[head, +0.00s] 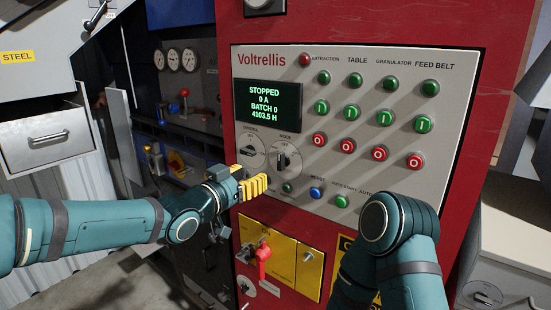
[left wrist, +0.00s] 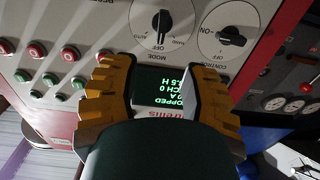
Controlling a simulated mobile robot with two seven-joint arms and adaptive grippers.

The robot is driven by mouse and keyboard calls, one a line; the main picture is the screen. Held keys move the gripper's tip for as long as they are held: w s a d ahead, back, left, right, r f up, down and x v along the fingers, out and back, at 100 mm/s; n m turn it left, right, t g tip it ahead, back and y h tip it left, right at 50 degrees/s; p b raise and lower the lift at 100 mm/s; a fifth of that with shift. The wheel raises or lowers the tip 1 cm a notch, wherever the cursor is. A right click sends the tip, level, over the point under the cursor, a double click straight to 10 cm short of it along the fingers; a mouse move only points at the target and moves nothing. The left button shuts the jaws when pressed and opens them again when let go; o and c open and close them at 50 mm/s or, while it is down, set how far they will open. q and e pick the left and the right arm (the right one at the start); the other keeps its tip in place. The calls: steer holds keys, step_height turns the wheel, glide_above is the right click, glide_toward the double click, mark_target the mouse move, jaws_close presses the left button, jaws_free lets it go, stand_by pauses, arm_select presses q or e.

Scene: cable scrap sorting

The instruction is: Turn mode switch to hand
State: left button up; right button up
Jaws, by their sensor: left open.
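The mode switch (head: 283,160) is a black rotary knob on a round light plate, under the word MODE on the grey panel. Its bar stands roughly upright, in line with the OFF mark. In the left wrist view the mode switch (left wrist: 161,22) appears upside down, beyond the fingertips. The control switch (head: 249,153) is left of it and also shows in the wrist view (left wrist: 231,37). My left gripper (head: 255,187), with yellow fingers, is just below the two knobs. My right gripper is out of view.
The display (head: 269,104) reads STOPPED. Several green and red buttons fill the panel's right side, and a blue button (head: 317,193) is below the mode switch. My right arm stands before the panel's lower right.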

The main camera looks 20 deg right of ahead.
mark_target(279, 161)
arm_select(q)
steer(key=p+x, duration=0.1)
steer(key=x, duration=1)
steer(key=shift+w+d+f, duration=0.1)
steer(key=shift+w+d, duration=0.15)
steer(key=shift+w, duration=0.1)
steer(key=shift+o, duration=0.3)
jaws_close()
